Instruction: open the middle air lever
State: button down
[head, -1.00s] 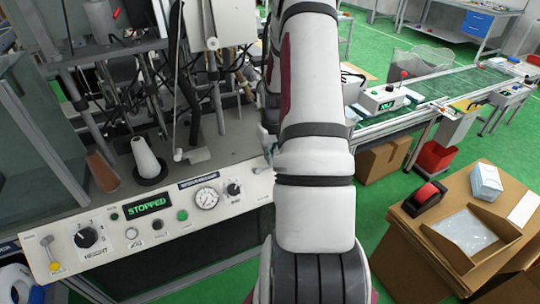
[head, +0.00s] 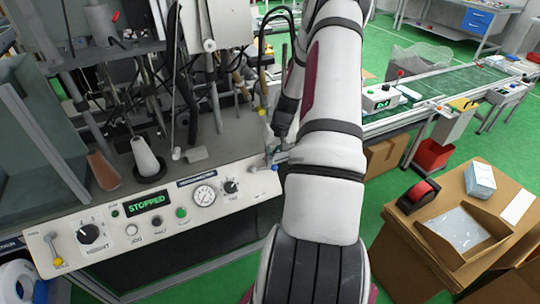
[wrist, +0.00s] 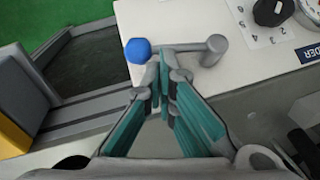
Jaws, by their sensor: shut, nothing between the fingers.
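A grey lever (wrist: 185,46) with a blue ball knob (wrist: 138,50) sits at the end corner of the white control panel (wrist: 160,15). It lies sideways in the wrist view, pivot to the right and knob to the left. My gripper (wrist: 166,72) is shut and empty, its fingertips right by the lever's bar near the knob. I cannot tell whether they touch. In the head view, the blue knob (head: 275,168) shows at the panel's right end, and my arm hides part of that area. Another lever with a yellow knob (head: 57,262) is at the panel's left end.
The machine's display (head: 149,203) reads STOPPED, with a pressure gauge (head: 204,195) and dials beside it. Thread cones (head: 146,157) stand on the machine bed. Cardboard boxes (head: 400,240) stand to the right. A conveyor (head: 440,100) runs behind on the green floor.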

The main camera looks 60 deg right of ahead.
jog(key=s+m+t+y+p, duration=0.1)
jog(key=f+m+t+y, duration=0.1)
jog(key=shift+s+a+f+m+p, duration=0.15)
jog(key=shift+s+f+m+p, duration=0.15)
jog(key=shift+s+p, duration=0.1)
jog(key=f+m+t, duration=0.1)
jog(key=s+a+m+t+y+p, duration=0.1)
jog(key=shift+f+m, duration=0.3)
jog(key=shift+f, duration=0.05)
jog(key=m+t, duration=0.1)
jog(key=a+f+m+t, duration=0.1)
jog(key=m+t, duration=0.1)
jog(key=shift+s+a+f+y, duration=0.25)
jog(key=shift+a+f+y, duration=0.05)
jog(key=shift+a+f, duration=0.1)
jog(key=shift+a+f+m+t, duration=0.25)
jog(key=shift+a+m+t, duration=0.15)
jog(key=shift+m+t, duration=0.35)
jog(key=shift+a+f+m+t, duration=0.25)
jog(key=shift+a+m+t, duration=0.25)
jog(key=shift+m, duration=0.35)
jog(key=shift+w+d, duration=0.1)
